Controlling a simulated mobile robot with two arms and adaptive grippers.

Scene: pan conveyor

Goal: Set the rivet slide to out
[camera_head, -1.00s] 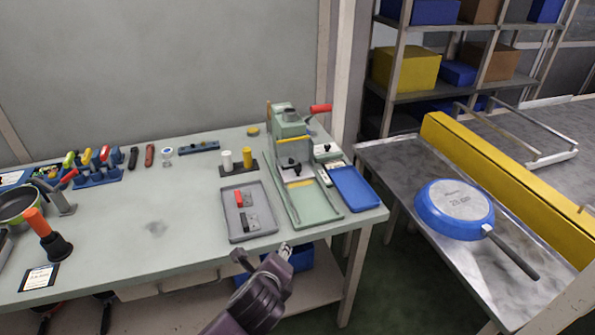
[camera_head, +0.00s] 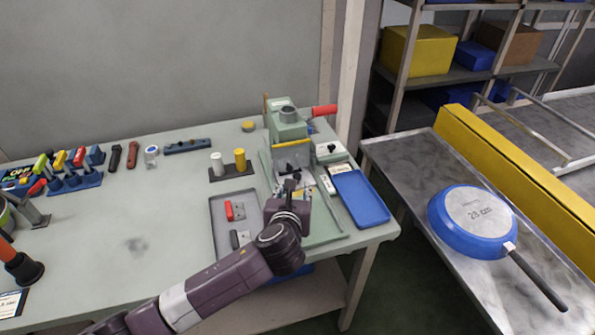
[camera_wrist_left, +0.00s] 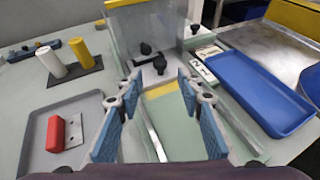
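The green riveting machine (camera_head: 288,127) stands near the right end of the bench, with a red-handled lever. In the left wrist view, a clear panel (camera_wrist_left: 127,42) fronts it, with one black knob (camera_wrist_left: 146,48) on the panel. A second black knob (camera_wrist_left: 159,64) sits lower, close to the base; I cannot tell for sure which part is the rivet slide or its setting. My left gripper (camera_head: 292,187) is over the green base, open and empty; its blue-padded fingers (camera_wrist_left: 156,92) stand apart, short of the lower knob. My right gripper is not in view.
A grey tray (camera_head: 216,221) with a red block lies left of the machine; a blue tray (camera_head: 360,197) lies right. White and yellow cylinders (camera_head: 240,160) stand behind the grey tray. A blue pan (camera_head: 473,222) lies on the metal table beside a yellow rail (camera_head: 520,170).

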